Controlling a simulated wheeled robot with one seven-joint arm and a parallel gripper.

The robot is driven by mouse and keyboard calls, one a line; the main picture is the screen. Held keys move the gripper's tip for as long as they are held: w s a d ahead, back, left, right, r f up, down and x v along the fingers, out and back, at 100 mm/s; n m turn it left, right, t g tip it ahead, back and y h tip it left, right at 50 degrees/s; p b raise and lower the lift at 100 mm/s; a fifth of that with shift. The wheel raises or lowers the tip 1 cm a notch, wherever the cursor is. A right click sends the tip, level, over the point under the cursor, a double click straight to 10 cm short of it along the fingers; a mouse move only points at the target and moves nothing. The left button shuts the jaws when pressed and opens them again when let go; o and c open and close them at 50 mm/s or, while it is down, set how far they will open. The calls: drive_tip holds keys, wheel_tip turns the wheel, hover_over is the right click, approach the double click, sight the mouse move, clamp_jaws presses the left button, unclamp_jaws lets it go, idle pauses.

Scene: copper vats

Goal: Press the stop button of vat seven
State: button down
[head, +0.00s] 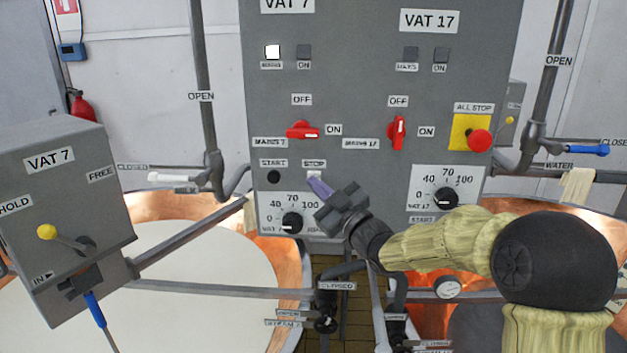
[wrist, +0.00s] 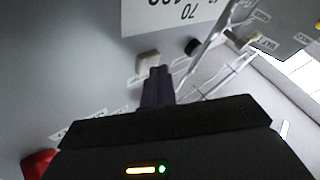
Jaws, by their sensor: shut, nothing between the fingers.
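The grey control panel (head: 360,80) carries a VAT 7 column at left and a VAT 17 column at right. The pale stop button (head: 314,176) of vat 7 sits under its STOP label, right of the black start button (head: 274,177). My gripper (head: 317,186) is shut and empty, its purple fingertips just below the stop button and partly over it. In the wrist view the fingertips (wrist: 158,70) are close beside the pale stop button (wrist: 148,60); I cannot tell whether they touch. The black start button also shows there (wrist: 193,46). Vat 7's MAINS lamp (head: 272,52) is white; its ON lamp (head: 304,52) is dark.
A red vat 7 mains switch (head: 302,130) is above the stop button, and a dial (head: 292,222) below left. The red all-stop button (head: 480,141) is at right. A VAT 7 box (head: 62,215) stands at left. Pipes and copper vats lie below.

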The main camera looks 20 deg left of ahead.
drive_tip(key=shift+s+d+b, duration=0.25)
drive_tip(key=shift+s+b, duration=0.6)
drive_tip(key=shift+s, duration=0.05)
drive_tip(key=s+b, duration=0.1)
drive_tip(key=s, duration=0.1)
drive_tip(key=s+d+b, duration=0.1)
drive_tip(key=s+b, duration=0.1)
drive_tip(key=shift+s, duration=0.4)
idle(0.5)
